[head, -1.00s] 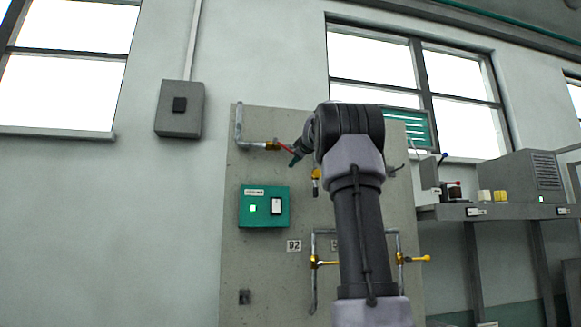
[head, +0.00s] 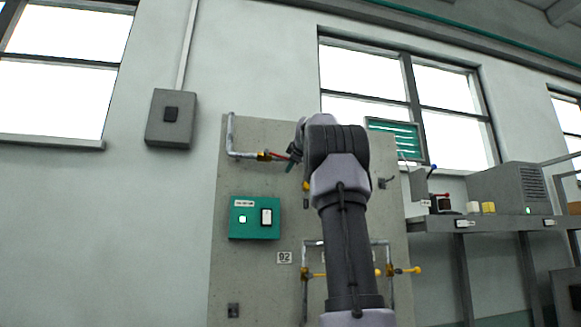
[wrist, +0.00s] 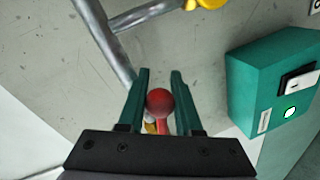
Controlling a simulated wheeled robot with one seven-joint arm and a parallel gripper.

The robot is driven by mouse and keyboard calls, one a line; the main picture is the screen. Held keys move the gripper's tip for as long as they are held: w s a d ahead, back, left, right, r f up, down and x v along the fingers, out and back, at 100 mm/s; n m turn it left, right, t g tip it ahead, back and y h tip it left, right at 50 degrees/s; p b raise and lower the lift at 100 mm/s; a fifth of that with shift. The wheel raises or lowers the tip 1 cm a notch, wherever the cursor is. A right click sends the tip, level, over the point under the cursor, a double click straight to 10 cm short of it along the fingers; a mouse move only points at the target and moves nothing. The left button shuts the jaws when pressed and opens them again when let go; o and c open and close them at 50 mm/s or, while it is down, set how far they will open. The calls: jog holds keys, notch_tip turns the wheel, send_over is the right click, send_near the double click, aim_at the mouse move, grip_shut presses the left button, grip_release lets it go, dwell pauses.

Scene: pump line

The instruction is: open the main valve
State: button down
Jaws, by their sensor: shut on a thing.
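The main valve appears to be the one on the upper grey pipe (head: 231,135), with a brass body (head: 264,156) and a red lever (head: 279,157). The lever points right in the head view. My gripper (head: 291,163) is at its free end, partly hidden by my arm. In the wrist view, the lever's red ball knob (wrist: 160,102) sits between the green fingers of my gripper (wrist: 160,85), which are shut on it. The lever's stem runs down behind the gripper's dark palm.
A green control box (head: 254,218) with a lit button and a white switch is below the valve; it also shows in the wrist view (wrist: 262,80). Yellow-handled valves (head: 409,270) are lower on the panel. A shelf (head: 480,222) with equipment stands at right.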

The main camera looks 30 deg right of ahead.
jog(key=shift+s+r, duration=0.1)
jog(key=shift+r, duration=0.2)
